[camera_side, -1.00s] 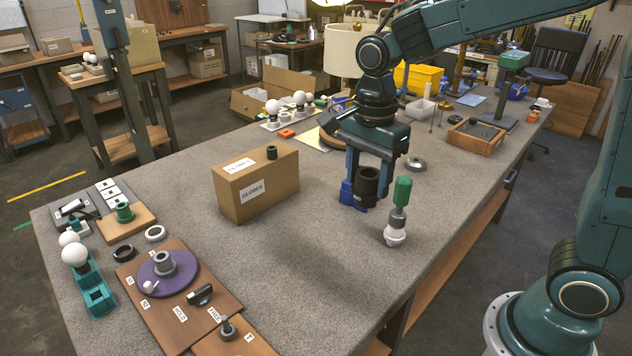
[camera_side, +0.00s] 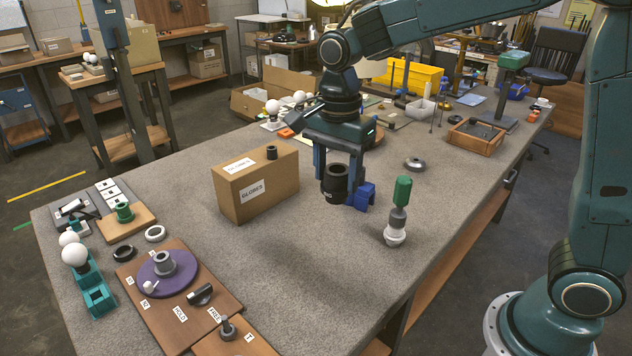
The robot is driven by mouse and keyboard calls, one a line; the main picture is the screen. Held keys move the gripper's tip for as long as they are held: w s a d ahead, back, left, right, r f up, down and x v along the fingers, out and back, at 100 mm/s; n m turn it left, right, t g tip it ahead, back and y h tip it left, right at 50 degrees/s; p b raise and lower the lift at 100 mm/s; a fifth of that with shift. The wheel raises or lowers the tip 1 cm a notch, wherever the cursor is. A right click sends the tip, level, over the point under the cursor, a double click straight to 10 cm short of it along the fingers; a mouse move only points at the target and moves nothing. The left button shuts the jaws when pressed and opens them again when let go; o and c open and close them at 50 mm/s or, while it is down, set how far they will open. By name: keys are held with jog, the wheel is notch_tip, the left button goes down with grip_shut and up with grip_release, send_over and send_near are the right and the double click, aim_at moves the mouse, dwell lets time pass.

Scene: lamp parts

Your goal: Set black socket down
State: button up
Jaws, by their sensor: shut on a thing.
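The black socket (camera_side: 335,184) is a dark cylinder with a wider lower part. My gripper (camera_side: 337,172) points down with its blue fingers shut on the socket, one on each side. The socket is over the middle of the grey table, just right of the GLOBES box. Whether its bottom touches the table or is slightly above it, I cannot tell.
The cardboard GLOBES box (camera_side: 262,187) is to the left. A green-topped bulb-like part (camera_side: 399,215) stands to the right. A grey ring (camera_side: 414,164) lies behind. The table (camera_side: 300,265) in front is clear.

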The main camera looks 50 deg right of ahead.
jog(key=w+a+n, duration=0.3)
jog(key=w+a, duration=0.3)
jog(key=a, duration=0.1)
notch_tip(320, 180, down, 16)
jog(key=shift+s+d, duration=0.15)
jog(key=shift+d, duration=0.05)
dwell(0.4)
jog(key=shift+f, duration=2.1)
jog(key=shift+f, duration=0.1)
jog(key=o, duration=1)
jog(key=shift+c, duration=0.2)
